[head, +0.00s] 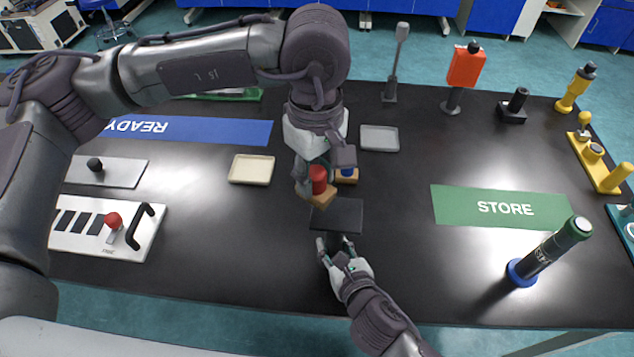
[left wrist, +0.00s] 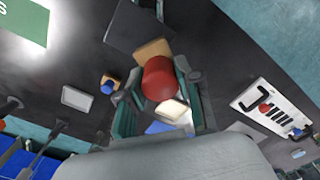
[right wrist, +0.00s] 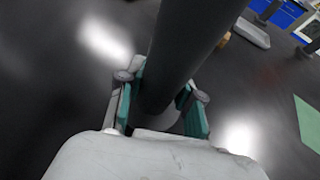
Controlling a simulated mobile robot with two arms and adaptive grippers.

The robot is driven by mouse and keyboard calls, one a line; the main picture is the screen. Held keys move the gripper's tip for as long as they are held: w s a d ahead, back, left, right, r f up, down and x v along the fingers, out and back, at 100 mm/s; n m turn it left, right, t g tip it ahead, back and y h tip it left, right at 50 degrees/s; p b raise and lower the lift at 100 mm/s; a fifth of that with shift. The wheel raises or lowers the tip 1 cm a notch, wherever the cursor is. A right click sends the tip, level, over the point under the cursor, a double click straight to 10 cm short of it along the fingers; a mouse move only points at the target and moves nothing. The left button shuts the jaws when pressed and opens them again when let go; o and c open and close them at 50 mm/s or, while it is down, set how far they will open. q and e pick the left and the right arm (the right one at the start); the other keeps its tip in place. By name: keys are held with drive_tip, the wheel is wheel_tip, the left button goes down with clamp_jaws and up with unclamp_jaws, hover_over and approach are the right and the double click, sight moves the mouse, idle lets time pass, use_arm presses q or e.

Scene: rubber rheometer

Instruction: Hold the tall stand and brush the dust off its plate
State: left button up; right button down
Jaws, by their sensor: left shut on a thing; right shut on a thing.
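The tall stand has a square black plate (head: 337,216) on top, near the middle of the table in the head view. My right gripper (head: 337,250) is shut on the stand's dark round post (right wrist: 188,45), below the plate. My left gripper (head: 309,180) is shut on the red handle (left wrist: 159,78) of a brush with a wooden block (left wrist: 152,50). The brush is at the plate's far left edge and overlaps it in the left wrist view (left wrist: 140,28). I cannot tell whether it touches the plate. No dust is clear to see, and the bristles are hidden.
A second wooden block with a blue knob (head: 347,174) is close behind the brush. A cream tray (head: 251,169) and a grey tray (head: 380,138) lie nearby. A green-topped cylinder (head: 550,250) stands at right. Table between the plate and the STORE mat (head: 500,208) is clear.

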use_arm(q)
drive_tip(key=shift+r, duration=1.9)
use_arm(e)
drive_tip(key=c, duration=0.7)
unclamp_jaws()
drive_tip(key=v, duration=1.2)
drive_tip(key=shift+s+f, duration=0.1)
